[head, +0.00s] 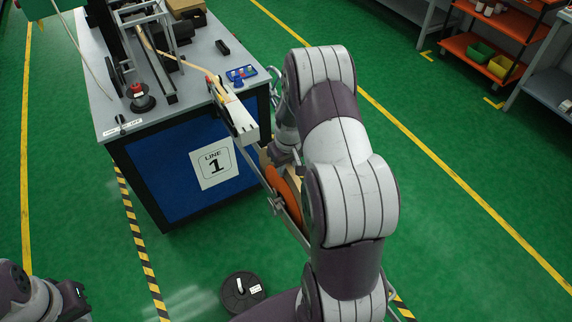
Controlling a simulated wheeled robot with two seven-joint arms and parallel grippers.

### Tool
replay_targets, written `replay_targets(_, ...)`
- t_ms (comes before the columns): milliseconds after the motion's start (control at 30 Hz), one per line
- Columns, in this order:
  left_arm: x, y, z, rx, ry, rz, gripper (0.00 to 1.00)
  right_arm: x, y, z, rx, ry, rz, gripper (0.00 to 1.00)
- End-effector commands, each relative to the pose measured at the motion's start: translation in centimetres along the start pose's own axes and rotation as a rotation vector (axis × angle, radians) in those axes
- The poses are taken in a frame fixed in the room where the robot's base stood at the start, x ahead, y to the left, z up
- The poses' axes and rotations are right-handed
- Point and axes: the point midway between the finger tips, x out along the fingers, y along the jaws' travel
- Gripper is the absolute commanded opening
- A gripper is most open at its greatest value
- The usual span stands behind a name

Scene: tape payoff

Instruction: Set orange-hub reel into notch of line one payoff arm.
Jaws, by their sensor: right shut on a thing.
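The orange-hub reel (286,192) shows in the head view as an orange disc, partly hidden behind my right arm. My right gripper (277,158) is shut on it at its upper side, with the fingers mostly hidden by the wrist. The line one payoff arm (238,122) is a pale metal arm at the front right corner of the line 1 bench. The reel is just below and right of that arm's end. The notch is not clearly visible, and I cannot tell whether the reel touches it. My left gripper (74,298) is at the lower left, its fingers unclear.
The bench (190,113) carries rails, a red-topped black button (139,97) and a blue tray (241,73). A black reel (242,291) lies on the green floor in front. An orange cart (500,35) stands at the far right. The floor at right is open.

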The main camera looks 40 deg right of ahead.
Motion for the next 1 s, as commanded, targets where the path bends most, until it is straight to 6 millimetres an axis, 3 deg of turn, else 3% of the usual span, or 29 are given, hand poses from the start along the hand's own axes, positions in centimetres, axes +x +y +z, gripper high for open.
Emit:
replay_targets(67,-0.1,0.0,0.0,0.000,0.000,0.000,0.00,-0.2,0.1,-0.2,0.000,0.004,0.001,0.00)
replay_targets(100,-0.1,0.0,0.0,0.000,0.000,0.000,0.00,-0.2,0.1,-0.2,0.000,0.004,0.001,0.37)
replay_targets(167,-0.1,0.0,0.0,0.000,0.000,0.000,0.00,-0.2,0.0,-0.1,0.000,0.004,0.001,0.54)
replay_targets(433,0.0,0.0,0.0,0.000,0.000,0.000,0.00,0.0,0.0,0.1,0.000,-0.003,-0.001,0.54)
replay_targets(533,0.3,0.0,0.0,0.000,0.000,0.000,0.00,-0.9,0.0,0.0,0.000,0.001,0.000,0.54)
replay_targets(900,1.9,0.0,0.2,0.000,0.000,0.000,0.00,-10.2,0.0,0.0,0.000,0.006,0.003,0.54)
replay_targets(1000,2.1,0.0,0.2,0.000,0.000,0.000,0.00,-11.8,0.0,-0.1,0.000,0.005,0.002,0.54)
